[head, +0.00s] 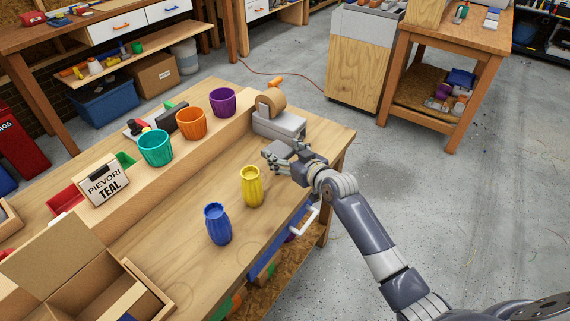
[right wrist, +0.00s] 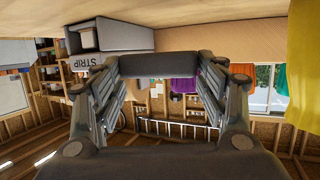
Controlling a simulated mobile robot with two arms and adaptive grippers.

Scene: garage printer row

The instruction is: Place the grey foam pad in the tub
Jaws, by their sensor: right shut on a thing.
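My right gripper (head: 279,161) is at the right end of the workbench and shut on the grey foam pad (right wrist: 157,65). The pad is a dark grey block spanning the two fingers in the right wrist view; in the head view it is hard to tell from the fingers. Three tapered tubs stand in a row on the raised back ledge: a teal tub (head: 155,147), an orange tub (head: 191,123) and a purple tub (head: 222,101). A sign (head: 103,180) reading "PIEVORI TEAL" stands left of the teal tub. My left gripper is not in view.
A grey tape dispenser (head: 279,124) stands just beyond my right gripper. A yellow vase (head: 251,187) and a blue vase (head: 217,224) stand upright on the bench, left of the gripper. An open cardboard box (head: 75,275) is at the front left. Bare wood separates the vases from the ledge.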

